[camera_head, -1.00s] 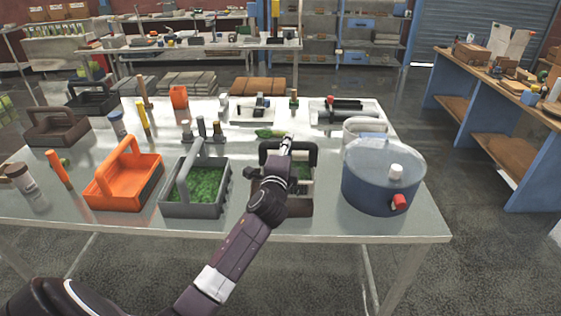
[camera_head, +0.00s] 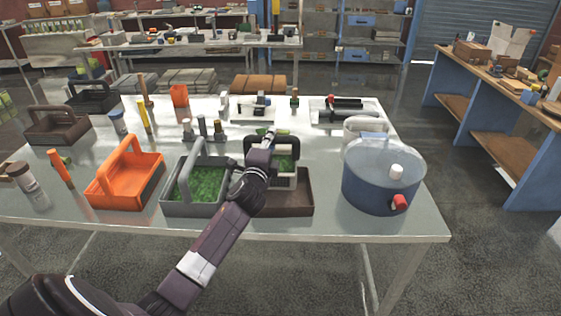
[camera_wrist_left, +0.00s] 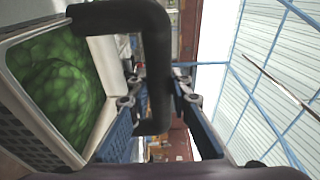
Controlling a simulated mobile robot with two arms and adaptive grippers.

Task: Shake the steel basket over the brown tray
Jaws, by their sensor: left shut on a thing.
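The steel basket (camera_head: 284,181) has a pale rim, a thick black handle and green contents. My left gripper (camera_head: 268,141) is shut on its handle. In the left wrist view the basket (camera_wrist_left: 102,88) fills the left side, with green pieces inside, and its black handle passes between the fingers of the gripper (camera_wrist_left: 155,100). The brown tray (camera_head: 290,205) lies on the table below. The basket appears over its back left part; the exact gap is hard to tell. My forearm hides the tray's left side. My right gripper is not in view.
A grey basket (camera_head: 170,206) with green contents stands close to the left, beside my wrist. An orange caddy (camera_head: 125,185) is farther left. A blue pot (camera_head: 378,190) with a clear lid stands right of the tray. Small tools and a white stand lie behind.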

